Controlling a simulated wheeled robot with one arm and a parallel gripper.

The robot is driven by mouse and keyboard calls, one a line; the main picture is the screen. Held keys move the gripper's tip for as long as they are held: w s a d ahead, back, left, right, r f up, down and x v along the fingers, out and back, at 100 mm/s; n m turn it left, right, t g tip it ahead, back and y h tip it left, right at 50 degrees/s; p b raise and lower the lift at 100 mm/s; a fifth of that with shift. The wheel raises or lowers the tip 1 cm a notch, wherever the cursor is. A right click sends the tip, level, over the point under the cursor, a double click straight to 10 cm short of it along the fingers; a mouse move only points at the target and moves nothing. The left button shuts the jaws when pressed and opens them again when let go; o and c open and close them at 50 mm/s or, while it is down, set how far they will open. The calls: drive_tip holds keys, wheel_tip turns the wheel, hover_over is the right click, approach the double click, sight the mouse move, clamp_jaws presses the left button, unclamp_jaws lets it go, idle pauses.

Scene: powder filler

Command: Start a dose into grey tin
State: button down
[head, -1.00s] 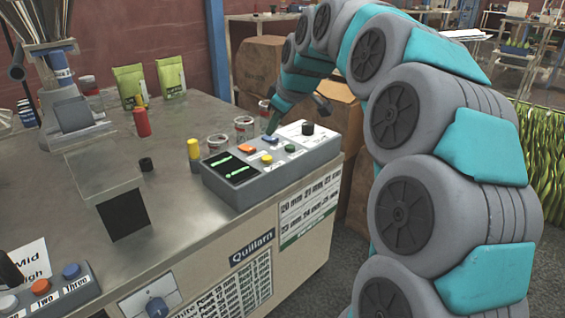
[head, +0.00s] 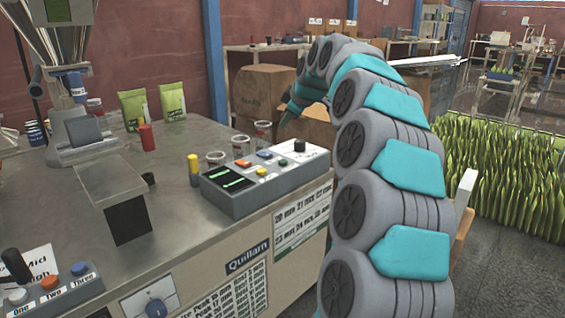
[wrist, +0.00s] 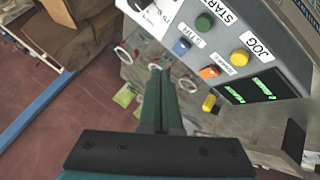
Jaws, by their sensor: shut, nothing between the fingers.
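The grey control box (head: 262,190) stands at the counter's right edge, with a dark screen showing green marks. In the wrist view its green button (wrist: 204,22) sits by the word START and its yellow button (wrist: 239,57) by JOG. A blue button (wrist: 181,47) and an orange button (wrist: 209,72) are near them. My gripper (wrist: 158,75) is shut and empty. In the head view my gripper (head: 285,119) hangs above and behind the box, apart from the buttons. The filler (head: 75,110) stands at left. I cannot make out a grey tin.
Several clear jars (head: 240,146) stand behind the box, with a yellow cylinder (head: 194,168) at its left. A red cylinder (head: 147,138) and green pouches (head: 172,102) stand farther back. A second button panel (head: 50,290) is at front left. Cardboard boxes (head: 262,92) are behind the counter.

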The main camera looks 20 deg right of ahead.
sight(285, 162)
drive_tip(key=shift+f+b, duration=2.05)
drive_tip(key=shift+f, duration=2.3)
drive_tip(key=shift+f, duration=0.4)
drive_tip(key=shift+f+b, duration=0.45)
drive_tip(key=shift+r+p, duration=0.35)
drive_tip(key=shift+r, duration=0.5)
drive_tip(key=shift+r, duration=0.1)
drive_tip(key=shift+r+p, duration=1.15)
drive_tip(key=shift+r, duration=1.3)
